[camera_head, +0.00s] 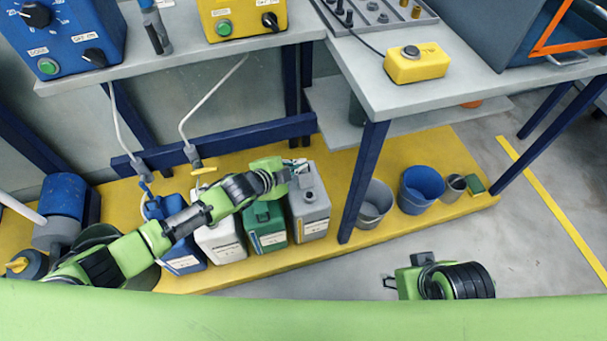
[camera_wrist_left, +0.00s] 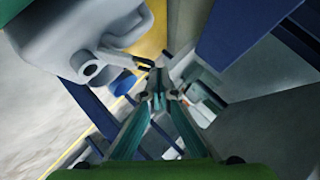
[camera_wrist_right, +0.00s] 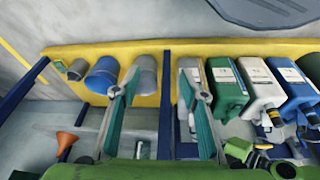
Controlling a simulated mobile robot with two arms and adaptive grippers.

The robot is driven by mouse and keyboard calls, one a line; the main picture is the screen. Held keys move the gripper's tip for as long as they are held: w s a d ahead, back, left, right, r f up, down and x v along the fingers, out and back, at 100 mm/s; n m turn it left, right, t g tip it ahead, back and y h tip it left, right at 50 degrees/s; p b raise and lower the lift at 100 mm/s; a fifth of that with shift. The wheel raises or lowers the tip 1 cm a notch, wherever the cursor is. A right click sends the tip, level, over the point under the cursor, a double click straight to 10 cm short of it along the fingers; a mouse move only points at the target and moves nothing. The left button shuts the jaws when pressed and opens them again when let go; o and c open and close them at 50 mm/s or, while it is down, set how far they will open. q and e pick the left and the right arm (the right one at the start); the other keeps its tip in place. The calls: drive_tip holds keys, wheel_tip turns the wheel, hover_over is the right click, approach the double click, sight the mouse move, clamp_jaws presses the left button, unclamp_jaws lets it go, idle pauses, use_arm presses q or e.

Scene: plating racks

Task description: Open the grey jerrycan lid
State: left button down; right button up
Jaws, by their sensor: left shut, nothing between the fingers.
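The grey jerrycan (camera_head: 311,212) stands upright at the right end of a row of jerrycans on the yellow floor strip. A round grey fitting (camera_head: 309,196) shows on its top; in the left wrist view it has a dark centre (camera_wrist_left: 91,70). I cannot tell whether this is the lid or an open mouth. My left gripper (camera_head: 298,166) is shut and empty, at the can's back top edge; its fingertips (camera_wrist_left: 158,77) are close beside the can (camera_wrist_left: 60,30). My right gripper (camera_head: 388,283) is open and empty, away from the cans; its fingers (camera_wrist_right: 160,82) are spread wide.
Green (camera_head: 265,226), white (camera_head: 221,243) and blue (camera_head: 181,254) jerrycans stand left of the grey one. A blue table leg (camera_head: 362,182) rises just right of it. Grey (camera_head: 374,205) and blue (camera_head: 421,190) buckets stand beyond. Workbenches (camera_head: 430,90) overhang behind.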

idle(0.3)
use_arm(q)
drive_tip(key=shift+s+d+f+p, duration=0.1)
drive_tip(key=shift+s+d+p, duration=0.15)
drive_tip(key=shift+s+p, duration=0.4)
use_arm(e)
drive_tip(key=shift+r, duration=0.55)
use_arm(q)
drive_tip(key=shift+s, duration=0.1)
drive_tip(key=s+a+r+p, duration=0.4)
drive_tip(key=s+r+p, duration=0.2)
drive_tip(key=r, duration=0.3)
drive_tip(key=shift+p+v, duration=0.35)
drive_tip(key=shift+v, duration=0.45)
use_arm(e)
drive_tip(key=s+f, duration=0.2)
drive_tip(key=f, duration=0.9)
drive_tip(key=s+f+g, duration=0.1)
drive_tip(key=s+f, duration=0.2)
drive_tip(key=f, duration=0.9)
drive_tip(key=shift+s+d, duration=0.15)
drive_tip(key=shift+d, duration=0.3)
use_arm(q)
drive_tip(key=shift+s+d+f, duration=0.1)
